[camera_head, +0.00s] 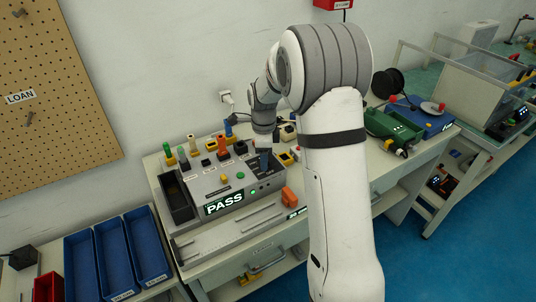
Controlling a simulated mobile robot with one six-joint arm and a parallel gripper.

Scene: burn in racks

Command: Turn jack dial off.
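A grey test box (235,172) stands on the bench with a lit green "PASS" display (224,202) and a glowing green light (253,192) on its front. Small yellow and green buttons show on its top, with several coloured plugs or knobs along the back. I cannot tell for certain which part is the jack dial. My gripper (264,158) points down at the right end of the box, close to its top. Its fingers are small and dark here, and whether they are open or touching anything cannot be made out. My arm hides the area to the right of the box.
An orange block (290,198) sits at the box's right front corner. Blue bins (113,257) stand at the lower left. A green case (394,127) and a blue case (425,117) are on the bench at right. A slotted plate (225,235) lies in front of the box.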

